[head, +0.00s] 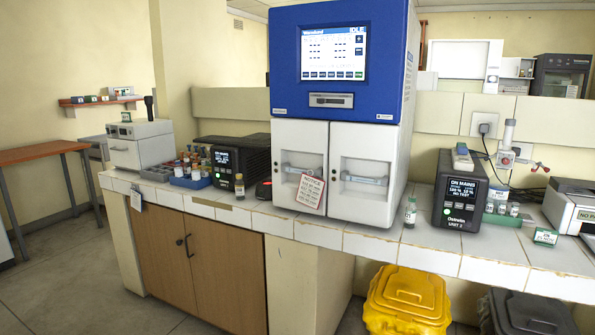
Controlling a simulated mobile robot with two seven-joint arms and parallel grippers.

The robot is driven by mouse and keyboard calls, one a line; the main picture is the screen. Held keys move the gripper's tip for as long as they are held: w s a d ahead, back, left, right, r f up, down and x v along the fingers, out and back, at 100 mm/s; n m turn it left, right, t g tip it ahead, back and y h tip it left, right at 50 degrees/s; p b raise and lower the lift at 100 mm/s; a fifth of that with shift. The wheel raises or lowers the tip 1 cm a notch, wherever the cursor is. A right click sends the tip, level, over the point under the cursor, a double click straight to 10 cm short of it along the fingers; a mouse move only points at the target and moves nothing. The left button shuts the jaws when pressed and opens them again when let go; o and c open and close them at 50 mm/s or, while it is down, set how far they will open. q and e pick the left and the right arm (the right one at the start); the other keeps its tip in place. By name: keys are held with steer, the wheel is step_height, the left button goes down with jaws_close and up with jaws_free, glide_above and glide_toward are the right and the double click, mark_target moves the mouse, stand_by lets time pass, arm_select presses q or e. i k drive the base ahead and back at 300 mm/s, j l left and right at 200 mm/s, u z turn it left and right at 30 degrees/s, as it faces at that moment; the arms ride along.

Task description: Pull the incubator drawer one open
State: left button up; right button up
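The culture incubator (260,108) stands on the white tiled bench, with a blue upper part and a lit screen (333,53). Below the blue part are two white drawer fronts side by side, the left one (299,150) and the right one (362,205). Each has a recessed horizontal handle, the left handle (300,170) and the right handle (364,180). Both fronts look shut and flush. A notice tag (311,191) hangs over the lower right of the left front. I cannot read which drawer is one. Neither of my grippers shows.
A black UPS unit (461,191) and small bottles stand right of the incubator; another dark unit (222,161) and a tray of bottles stand left. A vial (410,213) stands near the right front's base. A yellow bin (407,298) sits below the bench.

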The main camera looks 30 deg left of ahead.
mark_target(299, 146)
steer(key=i+j+u, duration=0.2)
steer(key=j, duration=0.2)
steer(key=i+j+u, duration=0.15)
steer(key=j, duration=0.25)
steer(key=i+j+u, duration=0.2)
steer(key=i+j, duration=0.1)
steer(key=j, duration=0.05)
